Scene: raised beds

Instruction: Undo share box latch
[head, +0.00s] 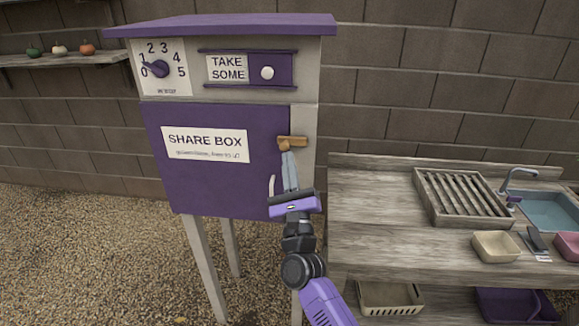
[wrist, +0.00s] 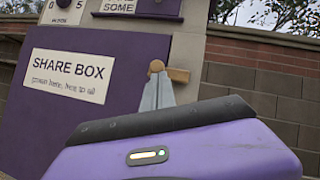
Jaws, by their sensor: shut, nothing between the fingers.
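The share box (head: 220,185) stands on legs, with a purple door bearing a white SHARE BOX label (head: 204,145). The wooden latch (head: 294,142) lies roughly level across the door's right edge and the grey frame. The latch also shows in the wrist view (wrist: 178,75), with a round knob at its left end. My gripper (head: 289,158) is shut and empty. Its fingertips are just below the latch's left part, at or very near it; whether they touch I cannot tell. A pale door handle (head: 271,187) is left of my gripper. The door looks shut.
A wooden bench (head: 375,215) stands to the right with a slatted tray (head: 465,197), a sink (head: 550,210) and small tubs. A dial (head: 160,69) and a TAKE SOME slider (head: 248,68) are above the door. Gravel lies in front.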

